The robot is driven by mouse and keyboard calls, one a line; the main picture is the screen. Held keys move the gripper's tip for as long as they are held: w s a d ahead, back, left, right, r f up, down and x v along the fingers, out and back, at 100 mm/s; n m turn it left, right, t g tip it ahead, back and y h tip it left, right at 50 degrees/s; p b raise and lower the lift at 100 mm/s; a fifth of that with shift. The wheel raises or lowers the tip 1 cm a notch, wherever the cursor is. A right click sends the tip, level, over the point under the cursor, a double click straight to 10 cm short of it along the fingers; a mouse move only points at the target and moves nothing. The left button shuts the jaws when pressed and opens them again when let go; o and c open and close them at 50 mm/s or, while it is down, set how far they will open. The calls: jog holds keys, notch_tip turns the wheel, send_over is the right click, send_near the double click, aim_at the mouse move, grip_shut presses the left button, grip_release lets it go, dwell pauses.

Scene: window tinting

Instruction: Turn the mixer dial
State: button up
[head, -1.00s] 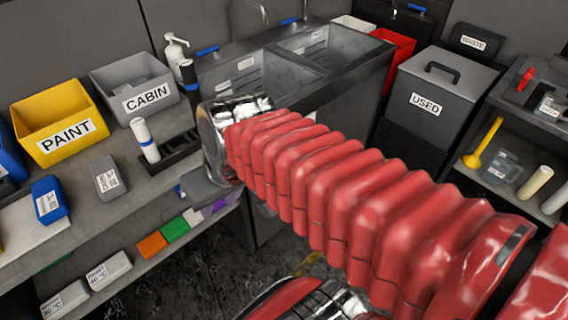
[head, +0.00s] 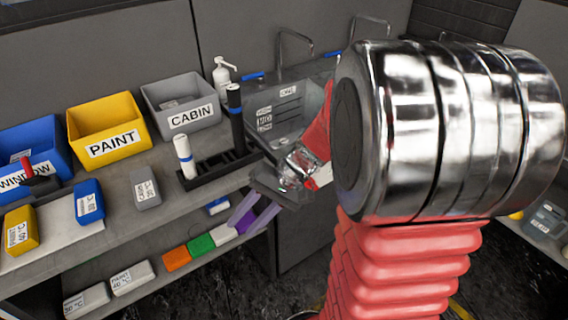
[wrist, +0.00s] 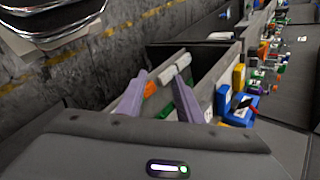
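I cannot make out a mixer dial in either view. The sink (head: 297,112) stands behind my arm in the head view. White labels (head: 265,119) reading HIGH, MID and LOW are on its inner wall, with another small label above them. My gripper (head: 243,222) is at the bench's front edge, left of and below the sink, its two purple fingers pointing down-left. In the wrist view my gripper (wrist: 160,82) has its fingers apart, with nothing held between them. My arm's large chrome joint hides the right part of the sink.
On the bench stand a PAINT bin (head: 108,131), a CABIN bin (head: 183,107), a blue WINDOW bin (head: 37,150) and a black rack (head: 219,166) with upright tubes. A lower shelf holds orange (head: 177,259), green (head: 200,244) and white blocks. A soap bottle (head: 222,75) stands behind.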

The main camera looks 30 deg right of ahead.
jog(key=w+d+f+m+t+y, duration=0.3)
jog(key=w+d+f+m+t, duration=0.15)
jog(key=w+d, duration=0.2)
jog(key=m+t+h, duration=1.1)
jog(key=m+t, duration=0.1)
jog(key=m, duration=0.2)
send_near(310, 186)
jog(key=s+d+f, duration=0.2)
jog(key=s, duration=0.5)
jog(key=shift+w+a+r+n, duration=0.2)
jog(key=shift+n, duration=0.15)
jog(key=w, duration=1.3)
jog(key=shift+w+a, duration=0.25)
jog(key=shift+w, duration=0.15)
jog(key=shift+c, duration=0.2)
